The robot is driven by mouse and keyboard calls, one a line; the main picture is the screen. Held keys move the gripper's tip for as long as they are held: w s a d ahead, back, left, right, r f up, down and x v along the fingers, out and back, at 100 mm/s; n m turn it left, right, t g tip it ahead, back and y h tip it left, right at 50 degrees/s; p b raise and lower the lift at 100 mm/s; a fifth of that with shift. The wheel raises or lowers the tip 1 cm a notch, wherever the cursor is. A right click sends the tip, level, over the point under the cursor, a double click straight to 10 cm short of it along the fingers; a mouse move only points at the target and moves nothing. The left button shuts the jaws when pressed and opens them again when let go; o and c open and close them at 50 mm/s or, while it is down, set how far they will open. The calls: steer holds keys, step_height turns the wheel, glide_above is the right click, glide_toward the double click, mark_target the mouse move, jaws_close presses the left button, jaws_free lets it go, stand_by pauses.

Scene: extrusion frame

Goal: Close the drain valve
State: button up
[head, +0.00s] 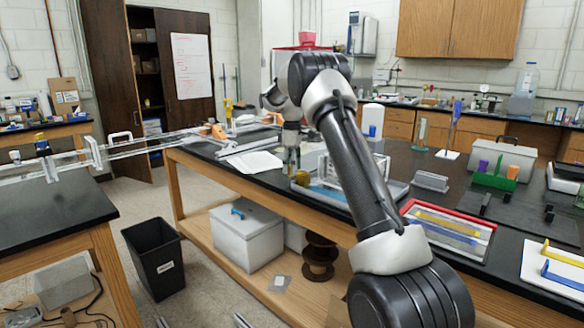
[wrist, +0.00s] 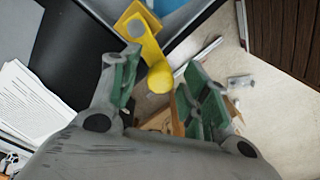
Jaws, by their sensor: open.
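The drain valve has a yellow lever (wrist: 150,48) with a round grey pivot at its upper end and a rounded yellow tip lower down, in the wrist view. In the head view, a small yellow part (head: 302,178), seemingly this valve, shows at the left end of the blue-bottomed tray (head: 330,196). My gripper (wrist: 163,72) is open, with green-padded fingers on either side of the lever's tip. I see gaps at both sides, but cannot tell the height difference. In the head view my gripper (head: 291,160) points down over the bench's front edge near the valve.
White papers (head: 253,163) lie on the black bench left of my gripper. A clear rack (head: 365,170) stands by the tray. Below are a lower wooden shelf with a lidded grey box (head: 245,238) and brown spools (head: 319,258). A black bin (head: 155,258) stands on the floor.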

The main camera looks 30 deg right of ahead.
steer(key=shift+f, duration=0.2)
jaws_close()
